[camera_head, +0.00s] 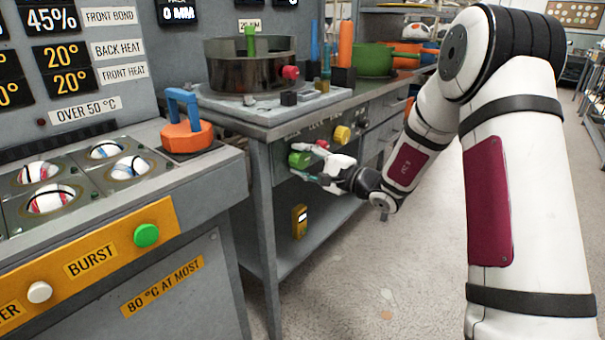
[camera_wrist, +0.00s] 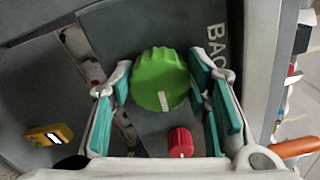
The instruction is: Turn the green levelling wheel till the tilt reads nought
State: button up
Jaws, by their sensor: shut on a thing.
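The green levelling wheel (camera_wrist: 160,79) has a ridged rim and a white mark on its face, which points down in the wrist view. It is on the front of the workbench and also shows in the head view (camera_head: 299,160). In the head view, my gripper (camera_head: 308,163) reaches the bench front from the right and partly hides the wheel. I cannot make out a tilt reading in either view.
A red knob (camera_wrist: 180,142) sits close to the wheel, and a yellow knob (camera_head: 342,134) is farther right on the bench front. The floor to the right is open.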

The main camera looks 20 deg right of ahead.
jog(key=shift+f+n+b, duration=0.2)
jog(key=shift+n+b, duration=0.8)
jog(key=shift+b, duration=0.75)
jog(key=o, duration=1.2)
jog(key=shift+r, duration=0.1)
jog(key=shift+c, duration=0.2)
jog(key=v, duration=1.2)
